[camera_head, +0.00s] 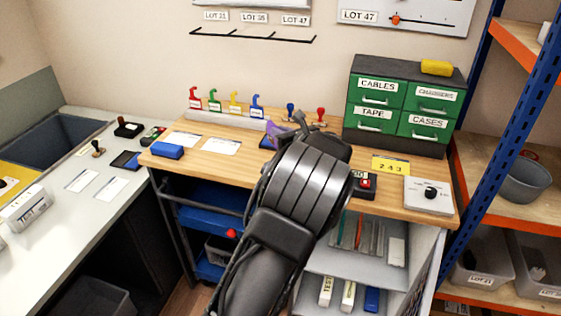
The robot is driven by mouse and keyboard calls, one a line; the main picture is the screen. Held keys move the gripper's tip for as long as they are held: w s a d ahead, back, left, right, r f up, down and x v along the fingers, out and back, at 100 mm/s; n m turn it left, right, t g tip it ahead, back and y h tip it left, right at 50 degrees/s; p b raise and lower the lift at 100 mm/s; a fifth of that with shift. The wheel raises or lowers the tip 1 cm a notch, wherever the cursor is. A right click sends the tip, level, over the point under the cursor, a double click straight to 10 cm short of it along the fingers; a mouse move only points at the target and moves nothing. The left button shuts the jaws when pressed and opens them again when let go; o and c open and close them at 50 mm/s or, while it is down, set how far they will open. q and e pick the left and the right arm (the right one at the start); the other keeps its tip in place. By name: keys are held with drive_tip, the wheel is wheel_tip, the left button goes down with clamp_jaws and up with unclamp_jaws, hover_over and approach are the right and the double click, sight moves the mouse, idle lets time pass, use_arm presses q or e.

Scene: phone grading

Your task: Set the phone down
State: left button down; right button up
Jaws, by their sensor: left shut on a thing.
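My left arm reaches up from the bottom middle over the wooden workbench (250,163). Its wrist hides most of the left gripper (287,127), which is shut near the back of the bench. A small purple piece (271,128) shows at the fingers; it appears to be part of the phone, the rest of which is hidden. I cannot tell whether it touches the bench top. My right gripper is out of view.
Colored hooked tags (235,103) stand in a row at the back, with stamps (321,115) beside them. Green drawers (403,104) stand at the back right. A blue pad (167,151) and white cards lie left. A dial box (429,195) sits right.

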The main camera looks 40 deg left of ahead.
use_arm(q)
drive_tip(key=shift+f, duration=2)
drive_tip(key=shift+f, duration=0.15)
drive_tip(key=shift+f, duration=1.75)
drive_tip(key=shift+f, duration=0.2)
drive_tip(key=c, duration=1.5)
unclamp_jaws()
drive_tip(key=shift+r, duration=0.2)
drive_tip(key=b+v, duration=0.1)
drive_tip(key=v, duration=1.1)
